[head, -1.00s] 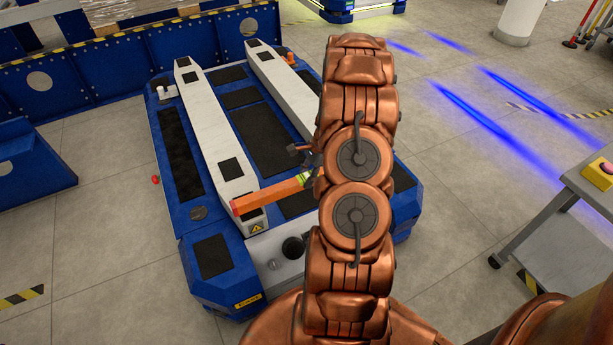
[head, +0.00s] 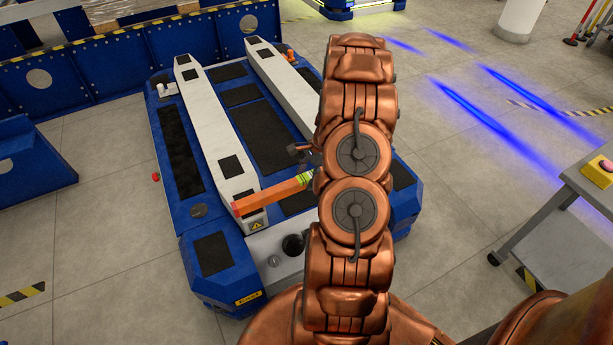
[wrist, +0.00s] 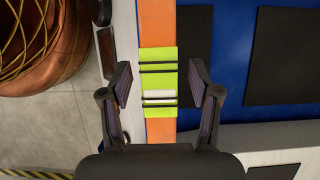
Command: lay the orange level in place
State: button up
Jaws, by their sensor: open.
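The orange level (head: 270,194) lies across the near end of the blue lift cart (head: 211,252). Its left end is on or just over the left white rail (head: 220,140); I cannot tell whether it touches. My arm hides its right end. In the wrist view the orange level (wrist: 157,30) runs up the picture with its lime-green vial section between my fingers. My gripper (wrist: 163,88) is open, one finger on each side of the level with gaps between. In the head view only a dark bit of my gripper (head: 304,152) shows beside my arm.
The right white rail (head: 283,82) runs parallel on the cart. A blue wall with holes (head: 110,68) stands behind the cart. A grey table with a yellow box and red button (head: 600,170) is at the right. The floor left of the cart is mostly clear.

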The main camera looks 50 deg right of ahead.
jog(key=v, duration=1.2)
jog(key=shift+a, duration=0.1)
dwell(0.4)
